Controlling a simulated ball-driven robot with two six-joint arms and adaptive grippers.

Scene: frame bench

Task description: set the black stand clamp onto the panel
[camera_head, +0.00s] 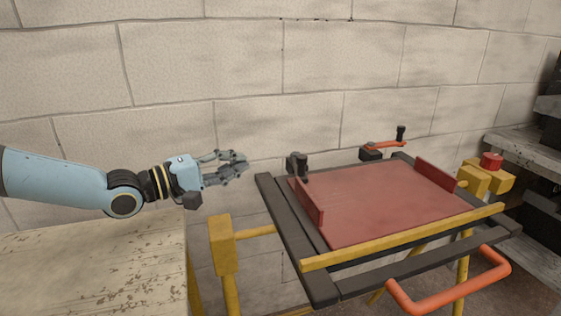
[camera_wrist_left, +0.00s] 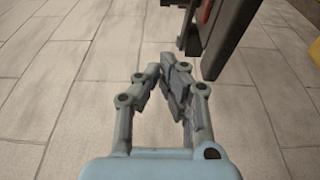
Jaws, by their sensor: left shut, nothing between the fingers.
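A red panel (camera_head: 385,203) with raised red strips at its left and right ends lies on a dark frame bench. A small black clamp (camera_head: 297,164) stands upright at the panel's back left corner; I cannot tell whether it touches the panel. My left gripper (camera_head: 238,164) is left of this clamp, apart from it, with its fingers shut and empty. In the left wrist view the fingers (camera_wrist_left: 167,72) have nothing between them, and the bench's dark edge (camera_wrist_left: 229,40) is to their upper right. My right gripper is not in view.
A clamp with an orange arm (camera_head: 385,145) sits at the bench's back edge. Yellow posts (camera_head: 222,246) and an orange handle (camera_head: 450,298) stick out from the bench. A worn table (camera_head: 95,270) is at lower left. A block wall (camera_head: 200,60) stands behind.

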